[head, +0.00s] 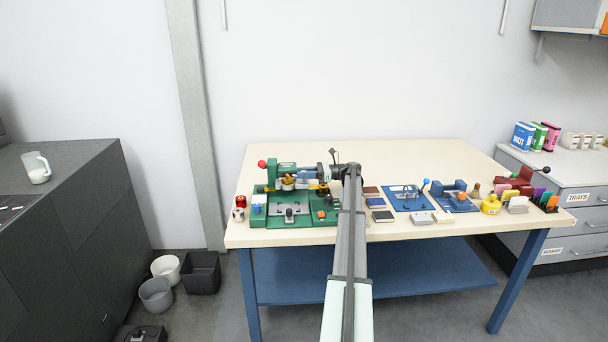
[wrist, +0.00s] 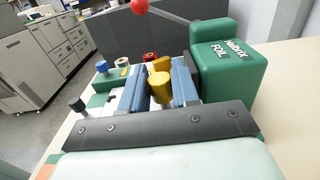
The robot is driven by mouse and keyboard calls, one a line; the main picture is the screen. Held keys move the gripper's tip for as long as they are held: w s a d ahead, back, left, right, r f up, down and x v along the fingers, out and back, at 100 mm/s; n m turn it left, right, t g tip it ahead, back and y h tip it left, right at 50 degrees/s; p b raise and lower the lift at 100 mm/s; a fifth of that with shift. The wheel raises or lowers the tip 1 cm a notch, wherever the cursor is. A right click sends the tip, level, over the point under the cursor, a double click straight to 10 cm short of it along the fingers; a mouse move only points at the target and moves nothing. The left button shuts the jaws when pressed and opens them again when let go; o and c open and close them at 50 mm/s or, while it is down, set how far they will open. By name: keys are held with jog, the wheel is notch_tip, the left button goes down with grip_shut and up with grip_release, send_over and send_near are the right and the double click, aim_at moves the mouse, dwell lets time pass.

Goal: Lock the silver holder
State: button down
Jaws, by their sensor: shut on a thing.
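A green foil press (wrist: 228,62) with a red-ball lever (wrist: 139,6) stands at the right of the wrist view. It is at the left end of the table in the head view (head: 285,177). My gripper (wrist: 158,76) has its two blue fingers closed around a gold-yellow knob (wrist: 161,88) beside the press. In the head view my gripper reaches the press from the right, and my arm hides part of that area. The silver holder cannot be told apart clearly. A grey plate (head: 289,209) lies on the green base, with a dark knob on it.
Right of my arm stand blue fixtures (head: 408,197), dark pads (head: 383,216), a yellow bottle (head: 490,204) and a card rack (head: 546,201) on the cream table (head: 440,155). A red-topped item (head: 240,202) stands at the left table edge. The table's back strip is clear.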

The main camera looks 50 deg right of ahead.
jog(key=shift+n+g+y, duration=1.1)
jog(key=shift+g, duration=0.3)
jog(key=c, duration=1)
grip_release()
notch_tip(320, 180, up, 10)
jog(key=shift+r, duration=0.1)
jog(key=shift+o, duration=0.3)
